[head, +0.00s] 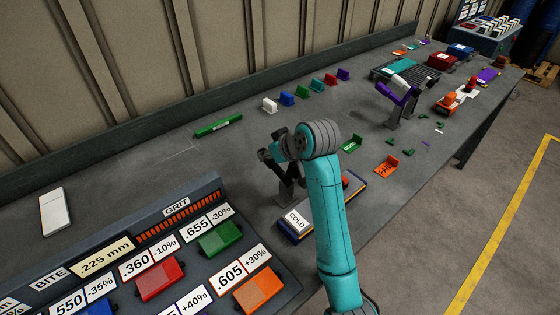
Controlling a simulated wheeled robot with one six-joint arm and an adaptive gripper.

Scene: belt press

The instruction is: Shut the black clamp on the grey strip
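My teal arm reaches over the near press, and my gripper (268,155) points left at its end, small and dark in the head view. I cannot make out its fingers or whether it is open. A dark upright stand (289,190) rises just below it, on the press with the base marked COLD (296,221). The black clamp seems to be at the top of this stand, but it merges with my dark gripper, so I cannot tell its angle or whether they touch. My arm hides much of the press. I cannot pick out the grey strip.
A second press with a purple clamp (398,94) stands farther back. A sloped panel (205,262) with coloured blocks is at the near left. A green bar (218,125) and several small coloured blocks line the back.

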